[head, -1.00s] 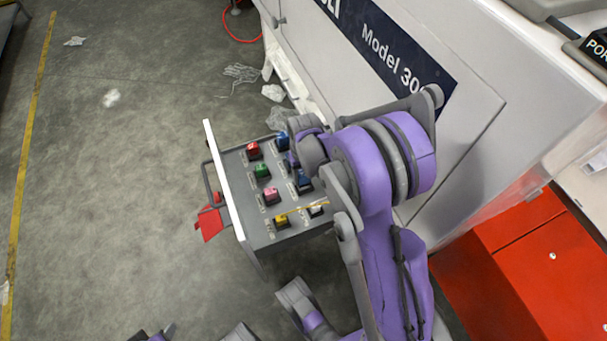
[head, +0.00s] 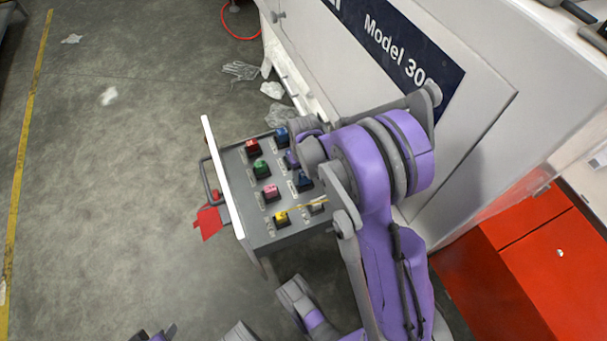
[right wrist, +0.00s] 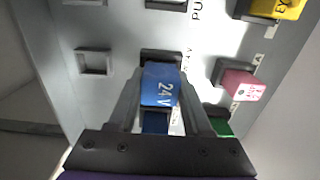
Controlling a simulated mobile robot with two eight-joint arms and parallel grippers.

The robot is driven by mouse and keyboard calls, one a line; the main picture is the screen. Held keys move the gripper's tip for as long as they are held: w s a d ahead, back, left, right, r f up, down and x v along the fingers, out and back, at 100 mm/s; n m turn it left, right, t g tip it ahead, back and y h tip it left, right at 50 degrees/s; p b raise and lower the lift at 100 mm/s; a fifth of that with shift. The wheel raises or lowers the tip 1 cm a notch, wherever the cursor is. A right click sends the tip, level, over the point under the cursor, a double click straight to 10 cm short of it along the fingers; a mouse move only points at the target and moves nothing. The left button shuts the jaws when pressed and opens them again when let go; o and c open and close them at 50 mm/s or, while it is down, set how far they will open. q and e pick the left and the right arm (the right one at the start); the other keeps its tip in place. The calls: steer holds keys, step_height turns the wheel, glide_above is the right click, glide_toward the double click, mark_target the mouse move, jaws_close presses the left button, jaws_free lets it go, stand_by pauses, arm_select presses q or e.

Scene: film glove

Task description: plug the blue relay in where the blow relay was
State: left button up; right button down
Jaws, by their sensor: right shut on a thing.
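My right gripper (right wrist: 160,78) is shut on a blue relay (right wrist: 160,92) marked 24V in the right wrist view. One finger is on each side of it. A black socket (right wrist: 160,56) shows just behind the relay; I cannot tell whether the relay is seated in it. An empty-looking square socket (right wrist: 94,62) lies to its left. In the head view the grey relay panel (head: 243,190) is in the middle, and my right arm covers its right side and the right fingertips. Only a small piece that may be my left gripper (head: 158,334) shows at the bottom edge.
Red (head: 252,146), green (head: 260,169), pink (head: 270,193) and yellow (head: 281,217) relays stand in the panel's left column. Another blue piece (right wrist: 155,122) shows between the fingers, below the held relay. The white machine (head: 460,130) stands at right; the floor at left is mostly clear.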

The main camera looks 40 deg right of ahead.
steer(key=shift+f+b, duration=0.35)
steer(key=shift+f, duration=0.15)
steer(key=shift+c, duration=1.3)
jaws_free()
step_height(320, 180, up, 11)
steer(key=p, duration=0.3)
